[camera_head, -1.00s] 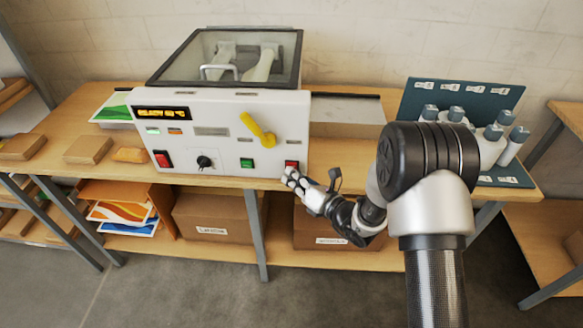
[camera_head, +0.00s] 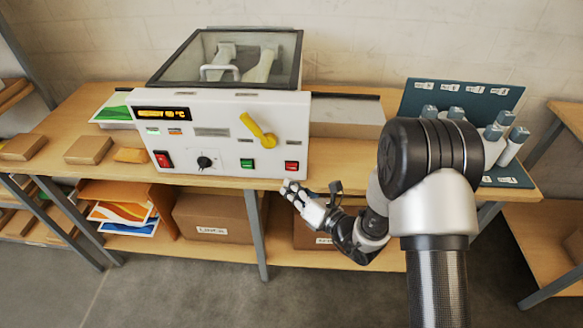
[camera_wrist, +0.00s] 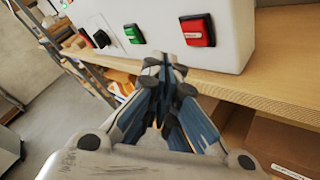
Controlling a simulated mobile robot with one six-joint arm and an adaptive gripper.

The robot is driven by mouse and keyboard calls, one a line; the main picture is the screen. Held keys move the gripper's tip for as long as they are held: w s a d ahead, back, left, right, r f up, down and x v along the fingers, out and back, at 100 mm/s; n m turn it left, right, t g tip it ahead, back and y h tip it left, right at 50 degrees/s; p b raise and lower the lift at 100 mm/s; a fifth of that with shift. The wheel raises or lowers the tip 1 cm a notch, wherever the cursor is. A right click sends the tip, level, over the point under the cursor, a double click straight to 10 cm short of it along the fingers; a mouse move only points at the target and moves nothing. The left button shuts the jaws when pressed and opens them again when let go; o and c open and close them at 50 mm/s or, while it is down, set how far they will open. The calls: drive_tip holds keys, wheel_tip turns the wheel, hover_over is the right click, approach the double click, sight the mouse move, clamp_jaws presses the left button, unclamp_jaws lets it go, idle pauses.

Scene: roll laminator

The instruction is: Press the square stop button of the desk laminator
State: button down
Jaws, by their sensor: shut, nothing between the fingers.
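The desk laminator (camera_head: 218,133) is a white machine on a wooden bench, with a clear lid on top and a display at the upper left of its front. The square red button (camera_head: 291,166) sits at the lower right of its front panel. It also shows in the wrist view (camera_wrist: 198,30), to the upper right of the fingertips. My gripper (camera_head: 287,185) is shut and empty, just below and in front of the red button, apart from it. In the wrist view the closed fingertips (camera_wrist: 158,62) point at the panel between the green and red buttons.
A green button (camera_head: 247,163), a black knob (camera_head: 204,162), a red switch (camera_head: 162,159) and a yellow lever (camera_head: 258,130) share the panel. A dark rack (camera_head: 412,98) with grey-capped bottles stands right. The bench edge lies close to my gripper.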

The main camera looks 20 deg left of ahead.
drive_tip(key=shift+s+d, duration=0.15)
drive_tip(key=shift+s, duration=0.45)
drive_tip(key=shift+s+d, duration=0.15)
drive_tip(key=shift+s, duration=0.45)
drive_tip(key=s+d+r+n+g, duration=0.2)
drive_tip(key=s+r+n+g, duration=0.7)
drive_tip(key=s+r+n, duration=0.75)
drive_tip(key=s+d+n+h, duration=0.75)
drive_tip(key=d+n, duration=0.25)
drive_tip(key=d, duration=0.3)
drive_tip(key=d+r+n+t+h, duration=0.1)
drive_tip(key=d+n+t+h, duration=0.1)
drive_tip(key=d, duration=0.6)
drive_tip(key=s+d+r+n+t+h, duration=0.1)
drive_tip(key=d+r+n+t+h, duration=0.1)
drive_tip(key=d, duration=0.5)
drive_tip(key=shift+s+d+n+t+h, duration=0.15)
drive_tip(key=shift+d+n+t+h, duration=0.35)
drive_tip(key=shift+h, duration=0.75)
drive_tip(key=shift+a, duration=0.3)
